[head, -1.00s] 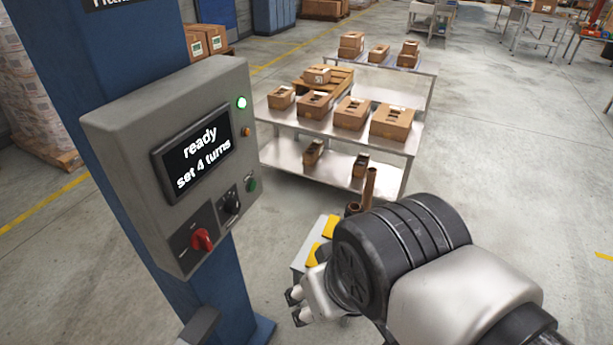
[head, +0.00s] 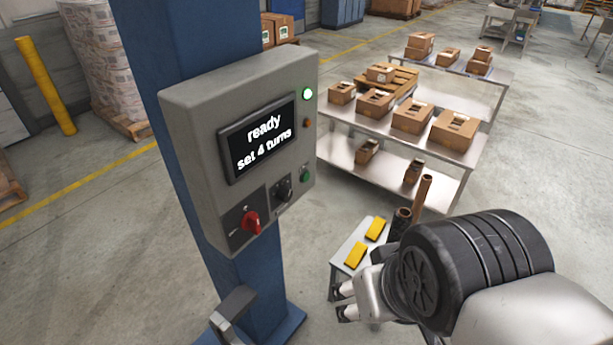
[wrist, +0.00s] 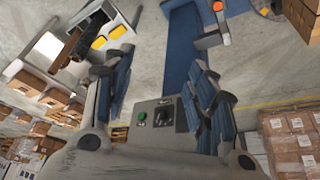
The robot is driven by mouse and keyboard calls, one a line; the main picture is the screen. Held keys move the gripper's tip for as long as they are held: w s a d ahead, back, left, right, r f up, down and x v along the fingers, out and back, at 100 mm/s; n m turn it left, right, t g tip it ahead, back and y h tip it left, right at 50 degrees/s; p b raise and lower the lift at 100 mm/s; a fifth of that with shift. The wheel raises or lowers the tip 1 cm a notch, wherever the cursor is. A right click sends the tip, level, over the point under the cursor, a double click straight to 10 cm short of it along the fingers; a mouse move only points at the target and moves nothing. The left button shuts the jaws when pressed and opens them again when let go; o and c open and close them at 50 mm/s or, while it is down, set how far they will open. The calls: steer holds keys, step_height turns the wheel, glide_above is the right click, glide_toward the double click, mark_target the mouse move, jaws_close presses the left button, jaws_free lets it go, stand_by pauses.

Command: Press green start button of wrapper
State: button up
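The wrapper's grey control box (head: 200,130) is mounted on a blue column (head: 165,40). Its screen (head: 258,142) reads "ready / set 4 turns". A round green button (head: 305,175) is low on the right of its front, beside a black knob (head: 282,190). A red switch (head: 251,222) is left of the knob. The green button (wrist: 142,117) and knob (wrist: 164,115) also show between the fingers in the wrist view. My gripper (head: 342,302) is right of and below the box, apart from it. Its fingers are spread and empty in the wrist view (wrist: 160,75).
A green lamp (head: 308,94) is lit above an amber one (head: 308,123). A small stand (head: 345,250) with yellow blocks and brown tubes is behind my gripper. A metal table (head: 450,160) with cartons stands beyond. Open floor (head: 110,230) lies left of the column.

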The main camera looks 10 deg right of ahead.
jaws_close()
stand_by(0.4)
stand_by(1.3)
